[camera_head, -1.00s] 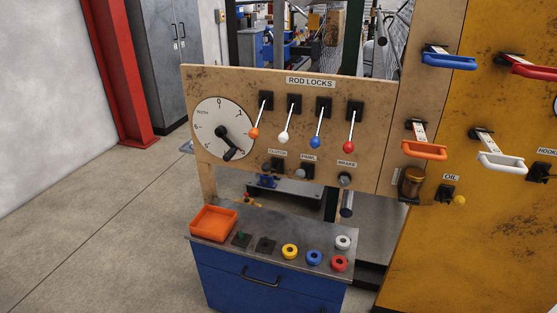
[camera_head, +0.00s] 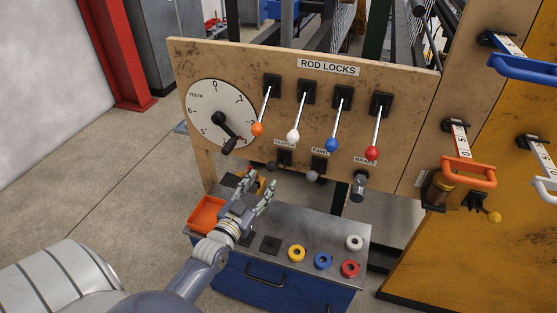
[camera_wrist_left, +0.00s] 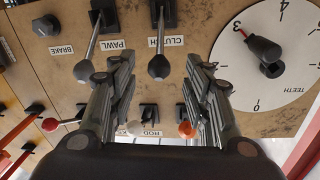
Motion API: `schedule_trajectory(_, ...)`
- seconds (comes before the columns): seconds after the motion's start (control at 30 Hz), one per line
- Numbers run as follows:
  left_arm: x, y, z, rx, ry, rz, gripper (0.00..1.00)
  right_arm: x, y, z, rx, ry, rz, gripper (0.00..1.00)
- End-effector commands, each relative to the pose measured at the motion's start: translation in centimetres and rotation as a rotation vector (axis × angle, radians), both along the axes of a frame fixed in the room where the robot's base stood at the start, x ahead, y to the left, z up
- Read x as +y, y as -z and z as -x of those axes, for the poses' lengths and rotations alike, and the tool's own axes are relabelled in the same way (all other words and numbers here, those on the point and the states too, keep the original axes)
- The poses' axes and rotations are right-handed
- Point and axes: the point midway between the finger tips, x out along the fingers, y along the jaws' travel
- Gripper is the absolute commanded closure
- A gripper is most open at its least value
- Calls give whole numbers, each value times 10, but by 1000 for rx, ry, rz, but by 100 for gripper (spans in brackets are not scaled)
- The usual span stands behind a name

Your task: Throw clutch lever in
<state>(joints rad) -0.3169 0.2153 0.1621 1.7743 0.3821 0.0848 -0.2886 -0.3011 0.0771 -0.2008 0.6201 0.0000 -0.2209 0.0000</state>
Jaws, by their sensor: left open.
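The clutch lever (camera_head: 272,166) has a dark grey knob and a black base under the CLUTCH label, low on the wooden panel. My left gripper (camera_head: 256,184) is open and empty, with its fingers pointing up toward the panel just below and left of this lever. In the left wrist view, which is upside down, the clutch lever's knob (camera_wrist_left: 158,67) appears between the two spread fingers of the gripper (camera_wrist_left: 160,75). I see no contact with the knob, and the depth between them is hard to tell. My right gripper is out of view.
The pawl lever (camera_head: 312,176) and brake knob (camera_head: 359,187) sit to the right. Rod-lock levers with orange, white (camera_head: 293,135), blue and red knobs hang above, beside the teeth dial (camera_head: 220,117). Below is a blue cabinet with an orange tray (camera_head: 206,214) and colored rings (camera_head: 323,261).

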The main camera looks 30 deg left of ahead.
Motion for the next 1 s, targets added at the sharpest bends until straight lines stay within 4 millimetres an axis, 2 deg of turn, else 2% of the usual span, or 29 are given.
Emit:
schedule_trajectory(0.2, 5, -2, -40, -2, 0, 2, 55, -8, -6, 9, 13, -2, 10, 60)
schedule_trajectory(0.5, 11, 0, -85, 2, 1, 0, 55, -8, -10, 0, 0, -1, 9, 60)
schedule_trajectory(0.7, 11, 0, -95, 2, 1, 1, 55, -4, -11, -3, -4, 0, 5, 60)
schedule_trajectory(0.93, 11, 1, -96, 2, 1, 1, 55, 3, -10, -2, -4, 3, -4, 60)
schedule_trajectory(0.97, 12, 1, -96, 2, 1, 1, 57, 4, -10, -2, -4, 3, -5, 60)
schedule_trajectory(1.0, 11, 1, -96, 2, 1, 1, 66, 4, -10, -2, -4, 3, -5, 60)
